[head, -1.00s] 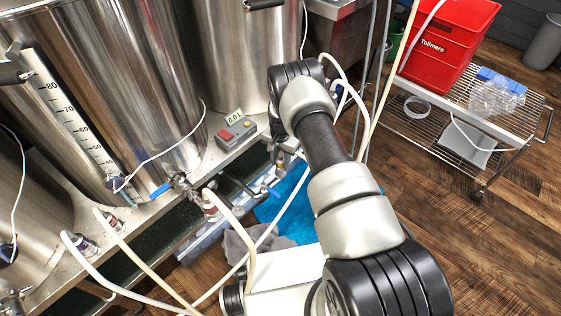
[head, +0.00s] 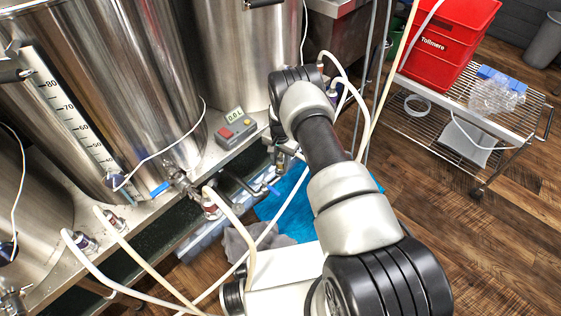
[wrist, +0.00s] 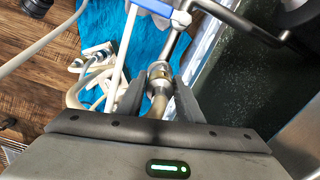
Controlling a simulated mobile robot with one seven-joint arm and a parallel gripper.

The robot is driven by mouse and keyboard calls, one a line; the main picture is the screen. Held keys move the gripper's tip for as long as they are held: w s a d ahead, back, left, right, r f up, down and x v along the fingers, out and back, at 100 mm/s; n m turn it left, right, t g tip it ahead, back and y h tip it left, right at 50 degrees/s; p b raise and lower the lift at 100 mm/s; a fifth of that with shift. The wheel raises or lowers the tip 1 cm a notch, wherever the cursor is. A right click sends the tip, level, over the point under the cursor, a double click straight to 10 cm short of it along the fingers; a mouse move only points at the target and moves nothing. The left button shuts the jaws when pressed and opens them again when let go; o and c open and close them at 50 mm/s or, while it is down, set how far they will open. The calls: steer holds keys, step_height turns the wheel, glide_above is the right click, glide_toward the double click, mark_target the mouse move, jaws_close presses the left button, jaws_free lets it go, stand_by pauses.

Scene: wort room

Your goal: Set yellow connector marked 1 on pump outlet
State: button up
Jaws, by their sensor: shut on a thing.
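In the wrist view my gripper (wrist: 158,84) is shut on a metal hose connector (wrist: 159,71), one finger on each side. A tan, brassy stem runs back from it between the fingers. I cannot make out a yellow band or the number 1. The connector points along a grey metal pipe (wrist: 174,40) with a blue-handled valve (wrist: 158,8). They look in line, but I cannot tell whether they touch. I cannot tell for certain whether this pipe is the pump outlet. In the head view my arm hides most of the gripper.
Steel kettles stand on a bench at left. A grey control box (head: 235,128) sits on its edge. White hoses (head: 140,270) cross the foreground. A blue cloth (head: 290,215) lies below. A wire cart (head: 470,130) with a red crate (head: 450,40) stands at right. Wood floor at lower right is clear.

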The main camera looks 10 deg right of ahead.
steer(key=shift+f, duration=0.4)
steer(key=o, duration=1.2)
